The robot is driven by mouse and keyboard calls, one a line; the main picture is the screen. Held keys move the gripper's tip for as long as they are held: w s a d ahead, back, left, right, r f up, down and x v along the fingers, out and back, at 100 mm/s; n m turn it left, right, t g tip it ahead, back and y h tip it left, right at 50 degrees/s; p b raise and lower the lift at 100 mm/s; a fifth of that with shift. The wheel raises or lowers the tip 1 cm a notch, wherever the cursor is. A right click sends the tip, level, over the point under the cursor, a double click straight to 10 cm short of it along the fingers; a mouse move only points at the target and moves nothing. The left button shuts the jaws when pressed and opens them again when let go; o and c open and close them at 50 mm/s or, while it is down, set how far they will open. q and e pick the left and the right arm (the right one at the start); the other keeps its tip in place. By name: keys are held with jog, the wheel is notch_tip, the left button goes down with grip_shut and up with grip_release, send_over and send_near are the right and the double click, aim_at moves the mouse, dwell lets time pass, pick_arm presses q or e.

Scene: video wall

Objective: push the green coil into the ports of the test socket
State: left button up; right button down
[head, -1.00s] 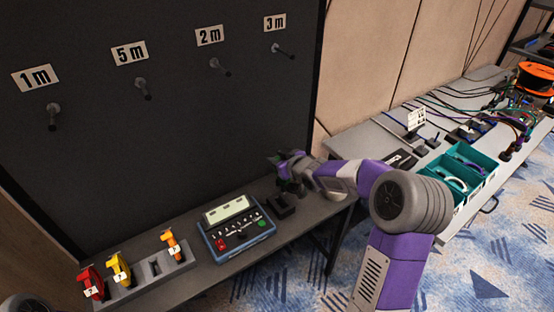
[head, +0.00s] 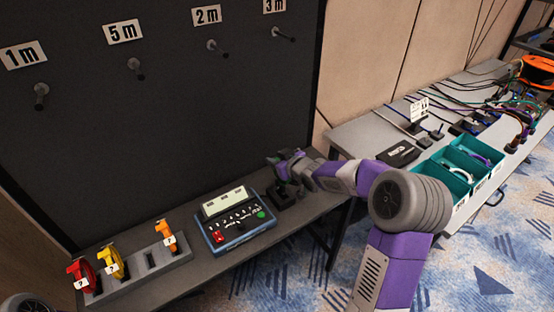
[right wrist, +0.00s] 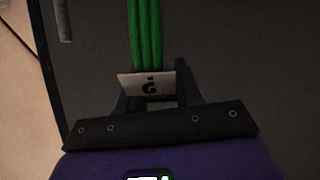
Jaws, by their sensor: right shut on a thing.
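The green coil (right wrist: 147,38) shows in the right wrist view as a bundle of green strands running up from a pale tag with a dark mark (right wrist: 147,86). My right gripper (right wrist: 157,84) is shut on it, with the dark fingers either side of the tag. My left gripper is not in view.
The blue tester (head: 235,226) sits on the dark bench. Left of it a grey rack (head: 145,270) holds red, yellow and orange coils. A black board with labelled pegs (head: 211,46) rises behind. Teal bins (head: 455,172) stand on the right table.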

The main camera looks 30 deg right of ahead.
jog(key=shift+d+r+p, duration=0.1)
jog(key=shift+d+p, duration=0.05)
jog(key=shift+p, duration=0.15)
jog(key=shift+f, duration=0.35)
dwell(1.0)
jog(key=shift+f+b, duration=0.5)
jog(key=shift+b, duration=0.05)
jog(key=shift+f, duration=0.2)
jog(key=shift+f+b, duration=0.3)
jog(key=shift+f, duration=0.15)
dwell(0.7)
jog(key=shift+f+b, duration=0.45)
jog(key=shift+f, duration=0.1)
dwell(0.3)
